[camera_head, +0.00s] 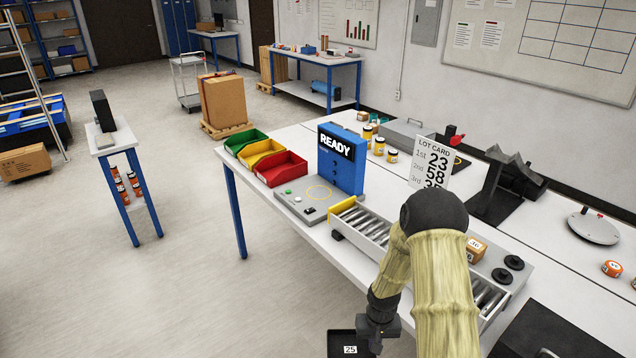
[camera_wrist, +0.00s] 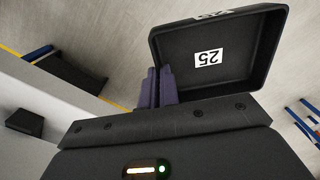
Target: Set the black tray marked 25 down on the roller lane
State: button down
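The black tray marked 25 (camera_head: 340,340) is at the bottom edge of the head view, partly cut off, off the front side of the bench. In the wrist view the tray (camera_wrist: 265,65) shows its inside and its white 25 label. My gripper (camera_head: 378,328) is at the tray's right side; in the wrist view its fingers (camera_wrist: 160,88) are closed together at the tray's wall, and the tray is held in the air. The roller lane (camera_head: 365,222) runs along the bench, to the upper right of the tray. My arm hides its middle; rollers show at both ends.
A READY display (camera_head: 337,143) stands behind a grey control panel (camera_head: 306,200) at the lane's left end. Red, yellow and green bins (camera_head: 282,168) sit beyond it. The lot card (camera_head: 431,160) stands behind the lane.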

jog(key=s+f, duration=0.4)
jog(key=f, duration=1.1)
jog(key=shift+a, duration=0.15)
